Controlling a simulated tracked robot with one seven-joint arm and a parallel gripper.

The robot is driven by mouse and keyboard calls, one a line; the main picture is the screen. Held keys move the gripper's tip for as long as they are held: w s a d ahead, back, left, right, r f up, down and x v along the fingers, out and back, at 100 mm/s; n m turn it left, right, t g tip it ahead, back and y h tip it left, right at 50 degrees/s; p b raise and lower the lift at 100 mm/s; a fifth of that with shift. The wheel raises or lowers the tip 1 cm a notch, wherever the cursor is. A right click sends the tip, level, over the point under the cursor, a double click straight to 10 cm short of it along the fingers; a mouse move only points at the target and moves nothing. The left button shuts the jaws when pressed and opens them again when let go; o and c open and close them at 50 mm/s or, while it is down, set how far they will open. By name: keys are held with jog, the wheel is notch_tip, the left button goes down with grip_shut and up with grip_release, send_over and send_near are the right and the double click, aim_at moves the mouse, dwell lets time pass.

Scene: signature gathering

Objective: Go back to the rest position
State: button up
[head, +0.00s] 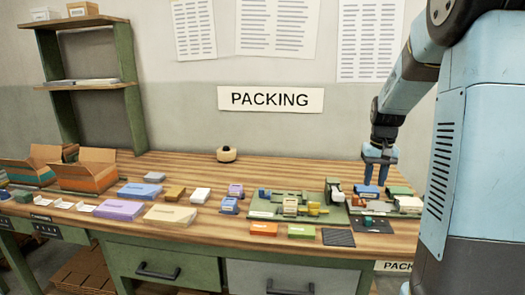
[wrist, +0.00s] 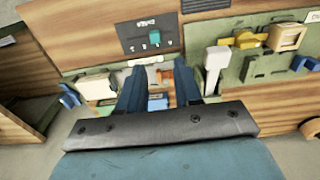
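My gripper (head: 380,180) points down above the right part of the wooden packing table (head: 200,164). In the wrist view its two dark fingers (wrist: 159,100) are apart, with no held thing visible between them. Below and beyond the gap lie small orange and blue pieces, partly hidden by the fingers. In the head view a blue block (head: 368,191) sits just below my gripper; I cannot tell whether they touch. My blue arm comes down from the upper right.
A green board with fixtures (head: 265,211) lies left of my gripper. A white upright piece (wrist: 216,62) stands close to the right finger in the wrist view. Open cardboard boxes (head: 85,177) and a shelf (head: 85,84) are at the left. The back middle of the table is mostly clear.

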jog(key=s+a+r+n+t, duration=0.1)
jog(key=s+a+r+t, duration=0.1)
jog(key=s+a+r, duration=0.8)
jog(key=s+a+n+t, duration=0.1)
jog(key=s+a+t, duration=0.2)
jog(key=s, duration=1.2)
jog(key=a, duration=0.3)
jog(key=shift+s+r, duration=0.2)
jog(key=shift+s, duration=0.2)
